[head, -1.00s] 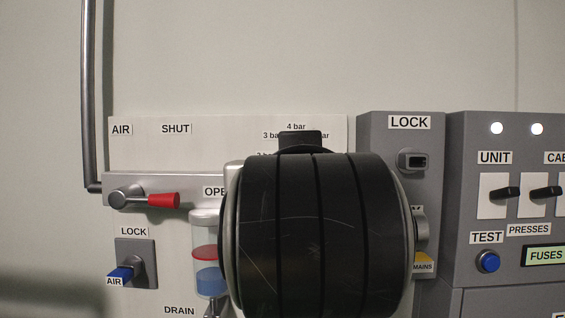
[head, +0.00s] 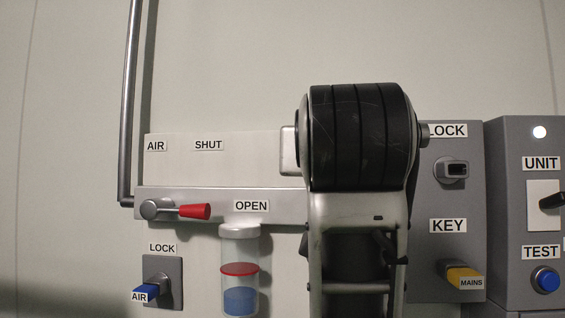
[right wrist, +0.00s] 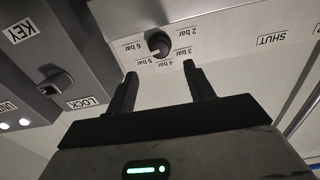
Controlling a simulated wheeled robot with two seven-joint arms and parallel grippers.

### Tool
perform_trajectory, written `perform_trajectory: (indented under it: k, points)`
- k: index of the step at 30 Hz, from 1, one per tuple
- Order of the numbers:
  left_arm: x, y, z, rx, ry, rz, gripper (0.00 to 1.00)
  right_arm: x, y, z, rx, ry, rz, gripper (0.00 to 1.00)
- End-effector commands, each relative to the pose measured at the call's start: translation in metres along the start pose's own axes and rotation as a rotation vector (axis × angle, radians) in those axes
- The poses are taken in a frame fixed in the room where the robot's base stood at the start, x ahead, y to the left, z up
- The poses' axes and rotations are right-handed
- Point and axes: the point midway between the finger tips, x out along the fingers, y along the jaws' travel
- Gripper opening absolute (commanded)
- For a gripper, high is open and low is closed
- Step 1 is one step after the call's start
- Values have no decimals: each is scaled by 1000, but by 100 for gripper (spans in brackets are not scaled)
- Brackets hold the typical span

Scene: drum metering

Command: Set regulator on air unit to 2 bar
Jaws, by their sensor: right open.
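The regulator knob (right wrist: 158,43) is a round black knob on the pale air unit panel (head: 215,165), ringed by labels from 2 bar to 6 bar, upside down in the right wrist view. A small light mark on the knob seems to face the 5 bar label (right wrist: 147,62), though it is too small to be sure. My right gripper (right wrist: 160,69) is open and empty, its two fingers apart just short of the knob, which shows in the gap beyond their tips. In the head view my right arm hides the knob and dial. My left gripper is not in view.
A red-handled air valve (head: 194,211), a blue AIR lock key (head: 146,293) and a clear bowl (head: 240,275) are left of my arm. A grey box with a yellow MAINS key (head: 464,278) stands close on the right. A vertical pipe (head: 130,100) runs up at left.

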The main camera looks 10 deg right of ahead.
Motion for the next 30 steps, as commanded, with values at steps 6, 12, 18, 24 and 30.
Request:
perform_trajectory:
  k: [6, 12, 18, 24, 30]
  points:
    - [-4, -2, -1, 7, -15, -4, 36, 46, 0, -1, -2, -5, 3, 53]
    - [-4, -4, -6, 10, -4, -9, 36, 69, 0, -1, -1, -1, 2, 53]
    - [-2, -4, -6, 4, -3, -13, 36, 75, 0, 0, 0, -1, 0, 53]
    - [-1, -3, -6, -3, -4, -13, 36, 75, 0, 0, 0, 0, 0, 50]
    - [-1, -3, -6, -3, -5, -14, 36, 75, 0, 0, 0, 0, 1, 9]
